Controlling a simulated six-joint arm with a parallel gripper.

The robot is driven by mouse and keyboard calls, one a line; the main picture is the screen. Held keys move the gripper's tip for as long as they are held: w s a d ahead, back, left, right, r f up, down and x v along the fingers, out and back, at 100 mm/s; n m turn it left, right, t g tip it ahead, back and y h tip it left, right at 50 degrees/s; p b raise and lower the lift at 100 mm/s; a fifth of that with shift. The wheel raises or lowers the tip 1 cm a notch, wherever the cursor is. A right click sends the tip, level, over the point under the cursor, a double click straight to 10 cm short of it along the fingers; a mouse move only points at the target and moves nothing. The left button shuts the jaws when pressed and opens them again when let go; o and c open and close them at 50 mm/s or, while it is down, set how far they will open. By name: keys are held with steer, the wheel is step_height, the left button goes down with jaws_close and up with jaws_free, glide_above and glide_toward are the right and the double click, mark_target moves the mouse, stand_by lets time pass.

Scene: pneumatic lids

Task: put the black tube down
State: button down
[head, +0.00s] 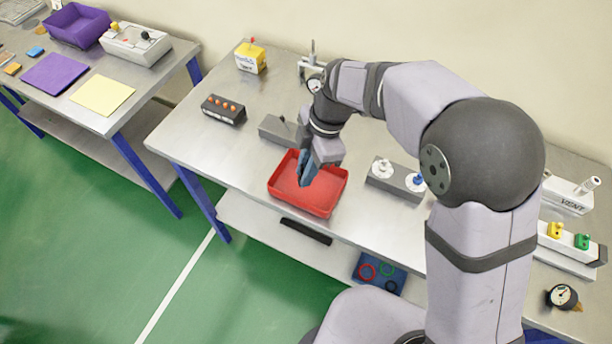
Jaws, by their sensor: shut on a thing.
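My gripper (307,182) points down over the red tray (321,210), above its left part. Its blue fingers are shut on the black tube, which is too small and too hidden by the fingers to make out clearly. I cannot tell whether the tube touches the tray floor. The visible floor of the tray looks empty.
A grey block (278,131) stands behind the tray, and a grey block with white and blue fittings (397,180) stands to its right. A dark box with orange knobs (223,109) and a yellow box (250,58) are farther left. Bare tabletop lies left of the tray.

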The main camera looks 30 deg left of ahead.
steer(key=shift+f+p, duration=0.6)
steer(key=shift+f, duration=1.25)
steer(key=shift+f, duration=0.1)
steer(key=shift+f, duration=0.15)
steer(key=c, duration=1.7)
jaws_free()
steer(key=shift+o, duration=0.2)
steer(key=b+v, duration=0.2)
steer(key=v, duration=1)
steer(key=shift+r+b, duration=0.3)
steer(key=shift+b, duration=0.05)
